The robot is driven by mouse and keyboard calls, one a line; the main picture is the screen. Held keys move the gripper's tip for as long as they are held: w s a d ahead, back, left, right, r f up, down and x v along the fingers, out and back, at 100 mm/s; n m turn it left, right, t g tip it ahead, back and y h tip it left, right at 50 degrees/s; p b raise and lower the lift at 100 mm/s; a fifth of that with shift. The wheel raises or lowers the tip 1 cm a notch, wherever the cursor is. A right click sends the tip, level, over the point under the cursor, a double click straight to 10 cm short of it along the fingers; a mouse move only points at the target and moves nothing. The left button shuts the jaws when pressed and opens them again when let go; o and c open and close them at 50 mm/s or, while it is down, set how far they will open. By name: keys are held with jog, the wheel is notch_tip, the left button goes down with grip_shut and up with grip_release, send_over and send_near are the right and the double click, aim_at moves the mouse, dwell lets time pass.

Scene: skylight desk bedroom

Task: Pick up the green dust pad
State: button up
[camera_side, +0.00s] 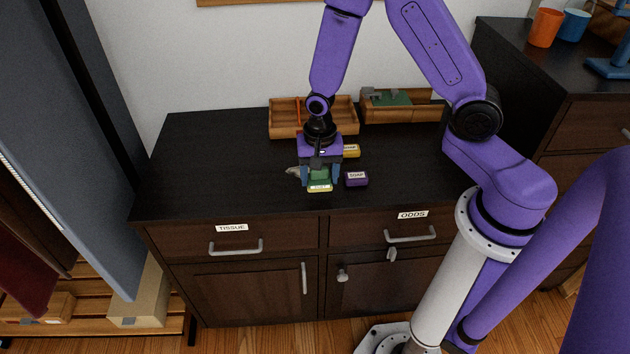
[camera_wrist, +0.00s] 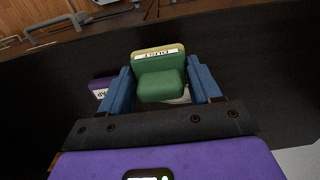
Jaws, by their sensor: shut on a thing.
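The green dust pad (camera_wrist: 160,78) is between the two blue fingers of my gripper (camera_wrist: 163,90) in the wrist view, with its yellow edge and white "DUST" label facing away from the palm. In the side view the green dust pad (camera_side: 320,182) shows below my gripper (camera_side: 320,176), near the front of the dark cabinet top. My gripper is shut on the pad. I cannot tell whether the pad touches the cabinet top or is a little above it.
A purple soap box (camera_side: 356,179) lies close right of the gripper, and a yellow soap box (camera_side: 351,151) behind it. A grey object (camera_side: 293,171) is at the left. Wooden trays (camera_side: 284,117) stand at the back. The cabinet top (camera_side: 215,165) is clear on the left.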

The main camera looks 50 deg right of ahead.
jog(key=s+d+r, duration=0.1)
jog(key=s+r, duration=0.7)
jog(key=s, duration=0.4)
jog(key=shift+s+d+r, duration=0.25)
jog(key=shift+s+r, duration=0.05)
jog(key=shift+s, duration=0.05)
dwell(0.4)
